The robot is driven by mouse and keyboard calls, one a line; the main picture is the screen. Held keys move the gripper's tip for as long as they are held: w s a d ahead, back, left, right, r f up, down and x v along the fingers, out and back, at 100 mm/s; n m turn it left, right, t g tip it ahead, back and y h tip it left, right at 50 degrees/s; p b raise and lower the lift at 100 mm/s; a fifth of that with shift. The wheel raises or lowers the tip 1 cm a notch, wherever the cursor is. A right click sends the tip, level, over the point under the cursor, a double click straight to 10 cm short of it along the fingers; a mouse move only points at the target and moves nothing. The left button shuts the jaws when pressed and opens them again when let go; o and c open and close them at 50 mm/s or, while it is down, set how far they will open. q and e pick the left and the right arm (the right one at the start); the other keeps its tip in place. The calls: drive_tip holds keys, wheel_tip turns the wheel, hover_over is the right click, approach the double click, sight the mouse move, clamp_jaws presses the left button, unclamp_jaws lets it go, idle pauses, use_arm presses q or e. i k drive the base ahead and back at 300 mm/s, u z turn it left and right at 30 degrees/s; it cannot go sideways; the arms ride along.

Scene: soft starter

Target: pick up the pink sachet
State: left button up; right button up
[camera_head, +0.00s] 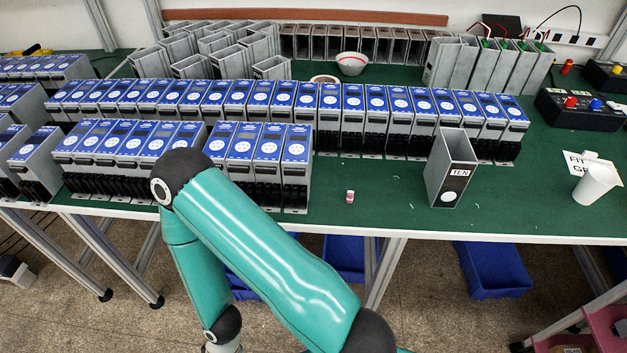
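A small pink and white item (350,196), which looks like the pink sachet, lies on the green table top near its front edge. It is too small to make out in detail. One of my teal arms reaches up from the bottom and bends down in front of the table, left of the pink item. Its wrist runs out of the bottom of the view, so no gripper fingers show. My other arm is not in view. Nothing touches the pink item.
Rows of blue-faced soft starter units (295,150) stand behind and left of the sachet. An open grey casing (450,168) stands to its right, a white cup (596,184) farther right. The green table (390,200) is clear around the sachet. Blue bins (492,270) sit below.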

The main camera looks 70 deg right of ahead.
sight(350, 193)
drive_tip(key=z, duration=0.2)
drive_tip(key=k, duration=1.65)
drive_tip(key=z, duration=0.75)
drive_tip(key=i, duration=1)
drive_tip(key=u, duration=0.05)
